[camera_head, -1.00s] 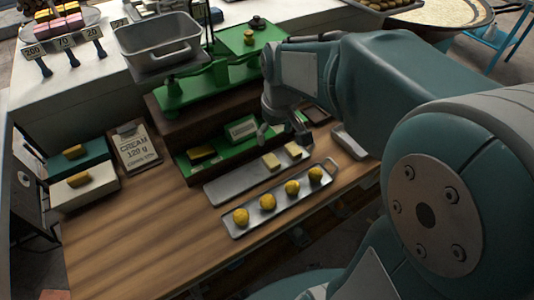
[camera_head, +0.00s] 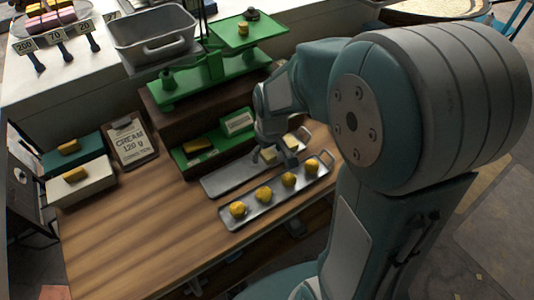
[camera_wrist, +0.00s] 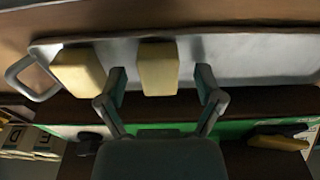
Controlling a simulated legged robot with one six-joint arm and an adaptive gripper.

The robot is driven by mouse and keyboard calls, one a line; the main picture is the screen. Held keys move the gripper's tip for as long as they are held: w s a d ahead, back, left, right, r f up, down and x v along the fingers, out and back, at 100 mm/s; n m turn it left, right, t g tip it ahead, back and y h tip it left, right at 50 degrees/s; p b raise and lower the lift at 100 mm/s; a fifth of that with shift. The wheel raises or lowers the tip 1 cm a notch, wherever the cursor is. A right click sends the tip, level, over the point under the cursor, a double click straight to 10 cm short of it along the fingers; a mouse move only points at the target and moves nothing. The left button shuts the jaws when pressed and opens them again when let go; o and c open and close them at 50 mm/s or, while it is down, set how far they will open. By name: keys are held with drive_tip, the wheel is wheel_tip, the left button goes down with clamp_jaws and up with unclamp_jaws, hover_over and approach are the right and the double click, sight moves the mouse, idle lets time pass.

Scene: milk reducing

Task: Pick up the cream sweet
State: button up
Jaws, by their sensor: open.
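Two pale cream sweet blocks lie on the flat grey tray (camera_head: 222,181). One cream sweet (camera_wrist: 158,68) is at the middle of the wrist view, and the other (camera_wrist: 78,70) lies to its left near the tray handle. My gripper (camera_wrist: 161,80) is open, with one finger on each side of the middle block and gaps to both fingers. In the head view my gripper (camera_head: 271,158) is low over the tray and partly hides the blocks. I cannot tell the exact height of the fingertips.
A second tray (camera_head: 262,212) with several yellow round sweets lies in front. A green balance (camera_head: 215,78) stands on the wooden step behind. A green-lined box (camera_head: 190,160) is behind the flat tray. A "CREAM 120 g" clipboard (camera_head: 131,141) and two boxes stand left. The front left wood is clear.

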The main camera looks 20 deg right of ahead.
sight(267, 152)
drive_tip(key=c, duration=1.1)
drive_tip(key=shift+c, duration=0.2)
drive_tip(key=shift+r, duration=0.5)
wheel_tip(267, 152, up, 2)
drive_tip(key=shift+r, duration=0.25)
drive_tip(key=s+r, duration=0.9)
drive_tip(key=s, duration=0.5)
drive_tip(key=shift+r, duration=0.35)
